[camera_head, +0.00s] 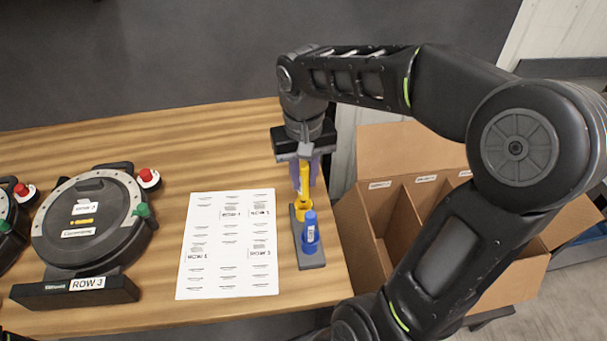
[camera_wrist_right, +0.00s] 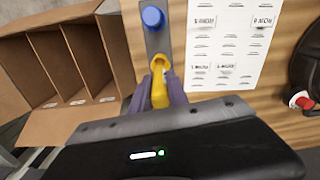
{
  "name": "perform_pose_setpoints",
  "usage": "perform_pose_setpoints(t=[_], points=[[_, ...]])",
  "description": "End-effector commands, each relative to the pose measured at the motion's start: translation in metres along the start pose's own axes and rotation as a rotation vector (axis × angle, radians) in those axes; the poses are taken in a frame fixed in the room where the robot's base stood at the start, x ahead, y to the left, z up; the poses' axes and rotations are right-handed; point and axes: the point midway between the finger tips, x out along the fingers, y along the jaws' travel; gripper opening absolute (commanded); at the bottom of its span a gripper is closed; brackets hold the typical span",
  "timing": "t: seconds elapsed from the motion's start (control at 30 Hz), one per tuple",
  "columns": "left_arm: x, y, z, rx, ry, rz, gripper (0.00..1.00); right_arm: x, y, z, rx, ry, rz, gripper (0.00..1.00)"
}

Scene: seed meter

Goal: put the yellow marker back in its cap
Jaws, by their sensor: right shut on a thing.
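My right gripper (camera_head: 304,174), with purple fingers, is shut on the yellow marker (camera_head: 304,181) above the wooden table. The marker points down, its lower end at or just over the yellow cap (camera_head: 302,209). I cannot tell whether the tip is inside the cap. The cap stands in a dark grey holder (camera_head: 313,262), behind a blue marker (camera_head: 310,233) that stands in the same holder. In the right wrist view, the yellow marker (camera_wrist_right: 160,88) shows between the fingers, with the holder (camera_wrist_right: 158,45) beyond it. My left gripper is not in view.
A printed sheet (camera_head: 228,262) lies left of the holder. A round seed meter (camera_head: 92,222) with red and green knobs sits farther left, by a ROW 3 block (camera_head: 75,291). An open cardboard box (camera_head: 380,222) with compartments stands beyond the table's right edge.

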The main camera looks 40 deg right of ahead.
Motion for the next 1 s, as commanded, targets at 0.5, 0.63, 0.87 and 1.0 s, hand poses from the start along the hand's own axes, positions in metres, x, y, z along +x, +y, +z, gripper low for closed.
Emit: perform_pose_setpoints(t=[0.5,0.63,0.87,1.0], points=[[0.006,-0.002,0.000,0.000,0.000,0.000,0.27,0.007,0.000,0.000,0.000,0.000,0.000,0.00],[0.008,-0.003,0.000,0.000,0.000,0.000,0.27,0.011,0.000,0.000,0.000,0.000,0.000,0.00],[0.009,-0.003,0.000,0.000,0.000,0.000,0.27,0.012,0.000,0.000,0.000,0.000,0.000,0.00],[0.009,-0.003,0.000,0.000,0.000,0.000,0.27,0.012,0.000,0.000,0.000,0.000,0.000,0.00]])
